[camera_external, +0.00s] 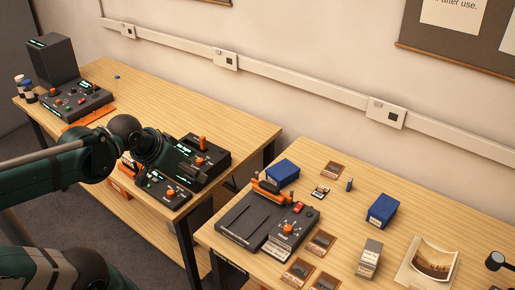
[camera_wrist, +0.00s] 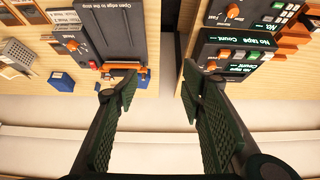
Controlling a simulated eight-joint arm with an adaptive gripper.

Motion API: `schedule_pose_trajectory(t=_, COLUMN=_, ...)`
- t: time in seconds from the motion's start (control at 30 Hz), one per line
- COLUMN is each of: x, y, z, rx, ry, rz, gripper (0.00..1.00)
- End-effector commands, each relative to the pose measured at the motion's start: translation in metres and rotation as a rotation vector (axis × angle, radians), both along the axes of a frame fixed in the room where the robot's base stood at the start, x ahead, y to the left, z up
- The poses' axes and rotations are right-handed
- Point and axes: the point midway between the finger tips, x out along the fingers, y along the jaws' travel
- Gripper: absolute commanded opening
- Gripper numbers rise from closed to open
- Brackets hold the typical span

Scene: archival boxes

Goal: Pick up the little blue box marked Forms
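Two blue boxes stand on the right table. One blue box (camera_external: 382,211) has a pale label on its front and stands in the open, right of the dark press-like device; it also shows at the left in the wrist view (camera_wrist: 61,84). The other blue box (camera_external: 283,172) stands close behind that device, with no label visible; its wrist-view image is partly hidden by the device. I cannot read Forms on either. My gripper (camera_wrist: 158,75) is open and empty, its two green ribbed fingers wide apart, away from both boxes. In the external view my arm reaches over the left table.
The dark device (camera_external: 243,222) with orange parts fills the right table's left end. Control units (camera_external: 204,160) stand on the left table. A gap separates the tables.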

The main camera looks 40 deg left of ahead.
Motion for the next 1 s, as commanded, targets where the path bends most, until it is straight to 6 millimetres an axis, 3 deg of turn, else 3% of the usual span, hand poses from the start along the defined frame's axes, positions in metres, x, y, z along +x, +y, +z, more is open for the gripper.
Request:
schedule_pose_trajectory(t=0.37, x=0.0000, y=0.0000, z=0.0000, rx=0.000, ry=0.000, rz=0.000, gripper=0.41)
schedule_pose_trajectory(t=0.7, x=0.0000, y=0.0000, z=0.0000, rx=0.000, ry=0.000, rz=0.000, gripper=0.84)
schedule_pose_trajectory(t=1.0, x=0.0002, y=0.0000, z=0.0001, rx=0.000, ry=0.000, rz=0.000, gripper=0.84)
